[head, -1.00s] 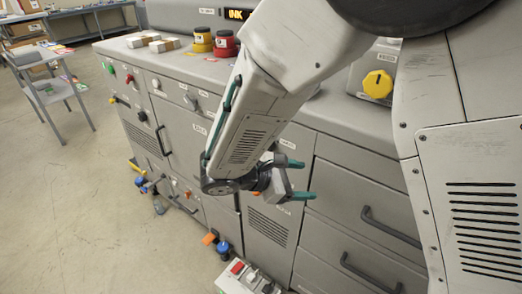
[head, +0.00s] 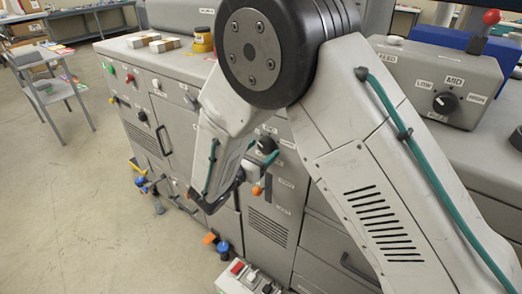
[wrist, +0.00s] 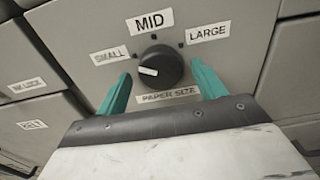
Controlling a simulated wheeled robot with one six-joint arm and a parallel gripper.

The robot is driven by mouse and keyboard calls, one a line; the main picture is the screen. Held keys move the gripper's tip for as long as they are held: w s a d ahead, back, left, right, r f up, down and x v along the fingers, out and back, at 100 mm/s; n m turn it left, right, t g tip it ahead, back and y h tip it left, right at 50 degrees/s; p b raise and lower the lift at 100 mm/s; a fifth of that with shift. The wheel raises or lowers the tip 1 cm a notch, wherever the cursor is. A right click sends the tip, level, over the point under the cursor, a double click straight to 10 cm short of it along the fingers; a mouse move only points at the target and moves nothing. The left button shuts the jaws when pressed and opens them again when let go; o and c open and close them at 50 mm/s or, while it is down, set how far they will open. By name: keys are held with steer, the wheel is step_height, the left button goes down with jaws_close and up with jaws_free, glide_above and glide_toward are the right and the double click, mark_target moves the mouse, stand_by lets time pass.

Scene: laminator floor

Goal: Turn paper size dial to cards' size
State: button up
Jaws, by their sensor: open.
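The paper size dial (wrist: 165,66) is a round black knob with a white mark, in the middle of the wrist view. The mark lies on its left side, toward the SMALL label (wrist: 110,56) and a little below it. The MID label (wrist: 150,20) is above and the LARGE label (wrist: 207,33) is to the upper right. My gripper (wrist: 161,70) is open, with one teal finger on each side of the dial and visible gaps. In the head view my gripper (head: 258,165) is at the machine's front, partly hidden by my arm.
A box with another knob (head: 445,103), marked LOW, MID and HIGH, stands on the machine top at right. Small stacks (head: 143,41) and a yellow-banded pot (head: 203,40) are at left. A switch box (head: 250,279) is low in front.

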steer(key=shift+w+d, duration=0.25)
steer(key=c, duration=1)
steer(key=shift+o, duration=0.2)
